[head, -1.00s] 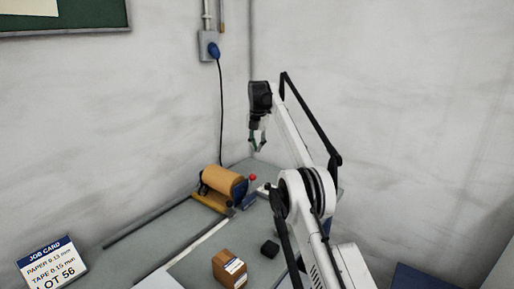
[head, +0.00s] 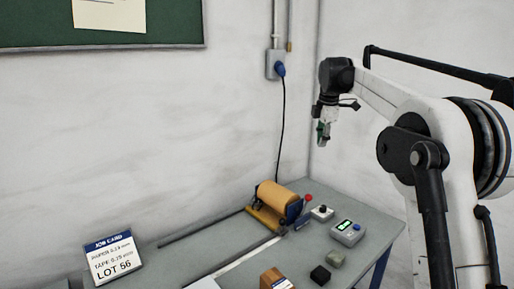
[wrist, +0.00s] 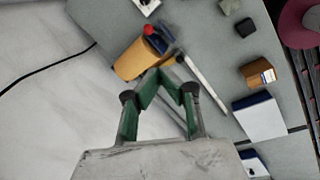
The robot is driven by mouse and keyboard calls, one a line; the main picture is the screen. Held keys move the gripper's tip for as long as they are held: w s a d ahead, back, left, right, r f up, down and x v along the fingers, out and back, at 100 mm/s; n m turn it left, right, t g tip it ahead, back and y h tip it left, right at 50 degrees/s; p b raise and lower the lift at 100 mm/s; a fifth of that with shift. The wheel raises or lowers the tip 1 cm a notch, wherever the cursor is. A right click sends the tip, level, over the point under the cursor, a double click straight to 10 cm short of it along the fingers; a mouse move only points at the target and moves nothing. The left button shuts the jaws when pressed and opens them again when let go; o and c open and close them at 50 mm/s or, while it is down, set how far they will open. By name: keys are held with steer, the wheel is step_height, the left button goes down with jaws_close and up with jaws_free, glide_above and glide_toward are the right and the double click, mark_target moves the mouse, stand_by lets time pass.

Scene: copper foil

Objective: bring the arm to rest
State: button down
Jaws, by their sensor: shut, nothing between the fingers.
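My gripper (head: 323,143) hangs at the end of my white arm, high above the far end of the grey bench (head: 222,243), apart from everything on it. Its green fingers (wrist: 160,75) meet at the tips in the wrist view, with nothing between them. A copper-coloured roll (head: 277,196) on a stand with a red knob (head: 308,197) lies below and left of the gripper in the head view. The same roll (wrist: 135,60) shows past the fingertips in the wrist view.
A small meter with a green display (head: 347,231), a black block (head: 320,275), a grey-green block (head: 335,258) and a brown box (head: 271,278) stand on the bench. A job card (head: 111,257) stands at left. A cable (head: 281,125) hangs down the wall. Air around the gripper is clear.

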steer(key=s+a+m+t+b, duration=0.2)
steer(key=s+m, duration=0.8)
steer(key=s, duration=1.6)
steer(key=s+f+m+t, duration=0.1)
steer(key=s+f+m, duration=0.3)
steer(key=s+f, duration=0.4)
steer(key=s+f+m+t, duration=0.1)
steer(key=s+f+m, duration=0.4)
steer(key=s, duration=1.1)
step_height(320, 180, down, 4)
steer(key=shift+a+r+t+b, duration=0.15)
steer(key=shift+a+t+b, duration=0.15)
steer(key=shift+b, duration=0.1)
